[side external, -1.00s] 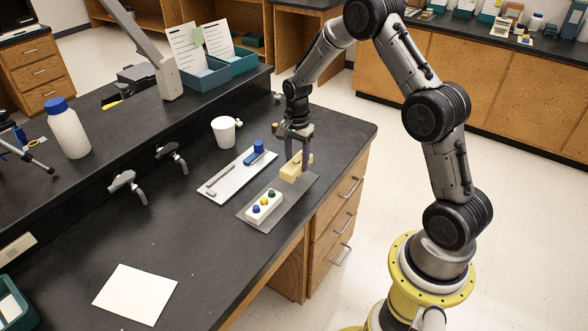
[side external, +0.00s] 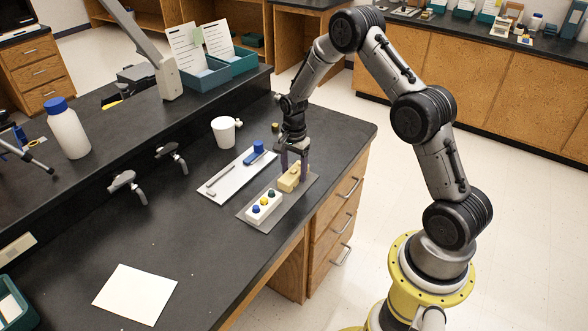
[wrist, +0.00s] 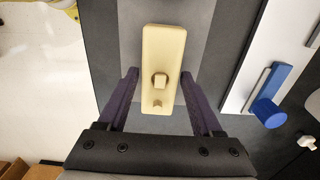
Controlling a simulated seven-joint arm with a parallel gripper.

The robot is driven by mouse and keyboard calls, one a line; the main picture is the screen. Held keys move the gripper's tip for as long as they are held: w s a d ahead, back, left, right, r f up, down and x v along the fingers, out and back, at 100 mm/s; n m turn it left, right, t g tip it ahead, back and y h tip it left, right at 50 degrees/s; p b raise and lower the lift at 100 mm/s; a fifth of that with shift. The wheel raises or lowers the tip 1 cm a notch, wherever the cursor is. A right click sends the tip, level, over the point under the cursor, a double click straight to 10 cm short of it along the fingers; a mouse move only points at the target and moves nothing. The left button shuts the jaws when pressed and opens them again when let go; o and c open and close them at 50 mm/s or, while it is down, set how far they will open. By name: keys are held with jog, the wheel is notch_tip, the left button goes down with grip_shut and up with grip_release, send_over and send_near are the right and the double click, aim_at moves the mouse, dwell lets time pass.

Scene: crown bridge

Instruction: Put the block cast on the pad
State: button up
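The block cast (side external: 290,177) is a pale yellow block with small raised studs. It lies on the right part of the grey pad (side external: 309,183), beside a white block with coloured pegs. In the wrist view the cast (wrist: 163,50) is lengthwise between my fingers, with the grey pad (wrist: 200,30) under it. My gripper (side external: 294,165) points down over the cast. Its purple fingers (wrist: 158,75) stand apart on either side of the cast, with a gap showing at least on the left. The finger farther from the side camera is partly hidden.
The white block with coloured pegs (side external: 263,205) sits on the pad's left part. Behind it is a white tray (side external: 222,184) with a blue-handled tool (side external: 256,153). A white cup (side external: 224,131) stands farther back. The bench's front edge is close by on the right.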

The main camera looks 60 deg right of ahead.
jog(key=shift+o, duration=1)
notch_tip(320, 180, up, 12)
notch_tip(320, 180, up, 8)
jog(key=n+t, duration=0.1)
jog(key=n, duration=0.2)
send_over(294, 172)
jog(key=s+a, duration=0.3)
jog(key=a, duration=0.1)
jog(key=s+a+r+n+t, duration=0.2)
jog(key=s+a+r+n, duration=0.3)
jog(key=s+r, duration=0.25)
jog(key=s+a+n+t, duration=0.1)
jog(key=s+a+n, duration=0.1)
jog(key=s, duration=0.3)
jog(key=s+a+n, duration=0.2)
jog(key=s+n, duration=0.2)
jog(key=s, duration=0.2)
jog(key=s+a+r+n+t, duration=0.1)
jog(key=s+a+n, duration=0.1)
jog(key=s+n, duration=0.2)
jog(key=shift+s+t, duration=0.3)
jog(key=shift+s, duration=0.45)
